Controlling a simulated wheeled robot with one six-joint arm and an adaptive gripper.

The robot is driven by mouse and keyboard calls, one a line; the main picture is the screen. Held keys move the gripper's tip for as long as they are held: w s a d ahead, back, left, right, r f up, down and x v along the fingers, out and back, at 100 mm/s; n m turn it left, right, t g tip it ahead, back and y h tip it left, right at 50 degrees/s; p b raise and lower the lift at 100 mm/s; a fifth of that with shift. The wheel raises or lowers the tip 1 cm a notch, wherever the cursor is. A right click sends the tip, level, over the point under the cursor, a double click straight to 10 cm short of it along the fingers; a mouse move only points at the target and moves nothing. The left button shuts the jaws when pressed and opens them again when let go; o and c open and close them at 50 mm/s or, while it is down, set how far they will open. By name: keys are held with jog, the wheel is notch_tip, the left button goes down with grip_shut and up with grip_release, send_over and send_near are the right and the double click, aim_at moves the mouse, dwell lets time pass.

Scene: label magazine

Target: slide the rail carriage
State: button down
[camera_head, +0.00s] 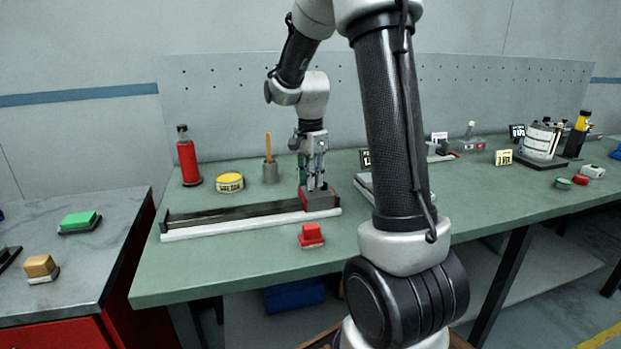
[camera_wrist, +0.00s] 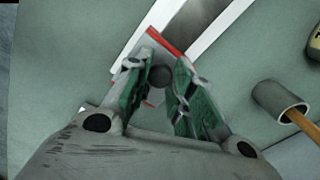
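The rail carriage (camera_head: 320,202) is a red and dark grey block at the right end of a long, low rail (camera_head: 245,216) on the green bench. In the wrist view, part of its red edge (camera_wrist: 165,41) shows beyond my fingers. My gripper (camera_head: 315,186) points down at the carriage. In the wrist view my gripper (camera_wrist: 163,82) has its green-padded fingers apart, with the carriage's dark round knob (camera_wrist: 160,76) between their tips. A firm grip on the knob is not visible, and the fingertips partly hide the carriage.
A red block (camera_head: 311,236) sits in front of the rail. Behind it stand a red bottle (camera_head: 187,160), a yellow-topped tin (camera_head: 230,182) and a grey cup (camera_head: 270,173) with a wooden stick. My arm hides part of the bench right of the carriage.

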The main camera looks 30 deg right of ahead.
jog(key=w+a, duration=0.3)
jog(key=a, duration=0.8)
jog(key=w+a, duration=0.3)
jog(key=a, duration=0.8)
jog(key=w+a, duration=0.3)
jog(key=a, duration=0.8)
jog(key=shift+w+a, duration=0.35)
jog(key=c, duration=1.2)
grip_release()
notch_tip(320, 180, up, 12)
